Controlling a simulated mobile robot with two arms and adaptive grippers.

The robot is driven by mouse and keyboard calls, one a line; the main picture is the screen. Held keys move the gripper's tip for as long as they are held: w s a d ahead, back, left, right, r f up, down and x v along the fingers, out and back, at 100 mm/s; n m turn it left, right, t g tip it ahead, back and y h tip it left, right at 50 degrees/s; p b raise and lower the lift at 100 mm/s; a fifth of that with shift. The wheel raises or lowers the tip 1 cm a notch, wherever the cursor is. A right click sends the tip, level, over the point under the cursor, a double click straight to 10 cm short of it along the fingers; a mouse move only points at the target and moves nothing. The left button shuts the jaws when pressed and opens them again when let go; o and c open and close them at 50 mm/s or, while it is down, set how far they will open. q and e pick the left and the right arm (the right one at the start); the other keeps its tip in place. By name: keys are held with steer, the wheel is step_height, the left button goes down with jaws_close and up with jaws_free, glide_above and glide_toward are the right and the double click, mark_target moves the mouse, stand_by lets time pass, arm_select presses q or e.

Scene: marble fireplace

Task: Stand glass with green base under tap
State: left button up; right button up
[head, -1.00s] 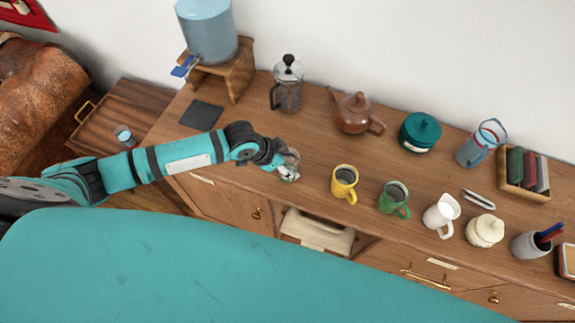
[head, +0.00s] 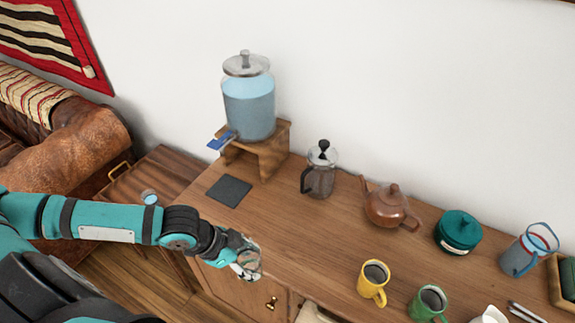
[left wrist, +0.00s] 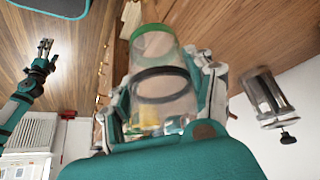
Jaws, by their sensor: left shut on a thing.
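My left gripper (head: 245,262) is shut on a clear glass (left wrist: 160,88) with a green base (left wrist: 152,42). In the head view the glass shows small and partly hidden by the fingers, over the front edge of the wooden counter (head: 325,225). The water dispenser (head: 250,108) stands on a wooden stand (head: 272,155) at the back left of the counter. Its blue tap (head: 221,140) sticks out to the left. A dark square mat (head: 229,190) lies below and in front of the tap, with nothing on it. My right gripper (left wrist: 45,48) shows small in the left wrist view; its jaws are unclear.
A French press (head: 320,172) stands right of the dispenser, followed by a brown teapot (head: 391,208) and a teal pot (head: 458,232). A yellow mug (head: 372,282) and a green mug (head: 428,303) stand near the front.

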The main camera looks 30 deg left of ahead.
arm_select(q)
steer(key=w+d+r+n+y, duration=0.1)
steer(key=w+d+r+n, duration=0.1)
steer(key=r, duration=0.3)
steer(key=w+d+r+n+t+y+b, duration=0.1)
steer(key=w+d+r+n+y, duration=0.1)
steer(key=w+r+n, duration=0.2)
steer(key=w+d+r+n+t+y+b, duration=0.1)
steer(key=w+d+r+n, duration=0.1)
steer(key=w+r, duration=0.3)
steer(key=shift+d+r+n, duration=0.25)
steer(key=shift+r+n, duration=0.3)
steer(key=shift+n, duration=0.15)
arm_select(e)
step_height(320, 180, down, 2)
steer(key=shift+d+f, duration=0.1)
steer(key=shift+f, duration=0.05)
